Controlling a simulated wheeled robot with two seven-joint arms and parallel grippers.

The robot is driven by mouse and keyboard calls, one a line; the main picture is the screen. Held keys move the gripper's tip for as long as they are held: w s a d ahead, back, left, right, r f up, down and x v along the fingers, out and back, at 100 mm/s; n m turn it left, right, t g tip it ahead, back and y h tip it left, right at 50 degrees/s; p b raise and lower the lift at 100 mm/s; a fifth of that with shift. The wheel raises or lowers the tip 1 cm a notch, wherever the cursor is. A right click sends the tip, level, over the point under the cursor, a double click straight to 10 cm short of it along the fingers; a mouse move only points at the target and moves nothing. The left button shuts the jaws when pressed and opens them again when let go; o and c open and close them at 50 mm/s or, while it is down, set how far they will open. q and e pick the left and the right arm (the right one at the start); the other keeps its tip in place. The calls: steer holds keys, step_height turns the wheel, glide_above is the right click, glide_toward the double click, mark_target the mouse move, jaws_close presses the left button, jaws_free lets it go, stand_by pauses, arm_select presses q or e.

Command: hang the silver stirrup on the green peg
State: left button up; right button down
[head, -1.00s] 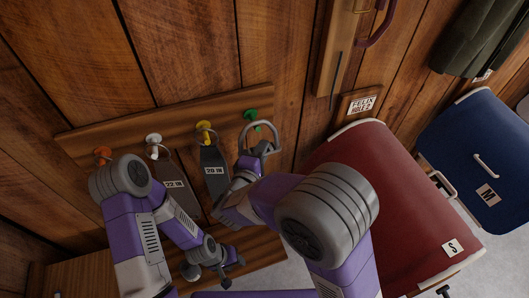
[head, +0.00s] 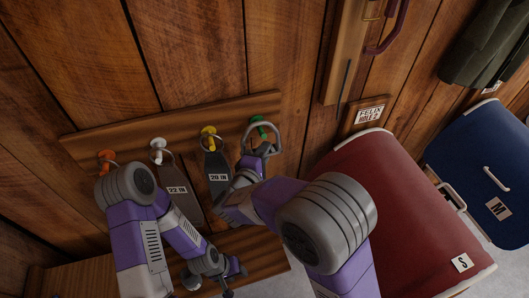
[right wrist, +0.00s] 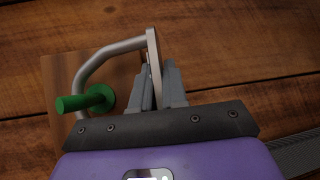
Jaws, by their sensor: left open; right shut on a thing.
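The silver stirrup (head: 276,134) is held by my right gripper (head: 247,166) against the rack at the wall. In the right wrist view, the fingers (right wrist: 159,88) are shut on one side of the stirrup (right wrist: 108,52). The green peg (head: 257,120) is the rightmost peg. In the right wrist view, the green peg (right wrist: 85,102) crosses in front of the stirrup's far side, its base showing inside the loop. The loop appears to be around the peg; contact cannot be told. My left gripper (head: 232,281) is open and empty, low in the head view.
A yellow peg (head: 208,132) and a white peg (head: 157,145) hold straps labelled 20 IN and 22 IN. An orange peg (head: 106,156) is at the far left.

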stand_by(0.4)
steer(key=c, duration=1.1)
jaws_free()
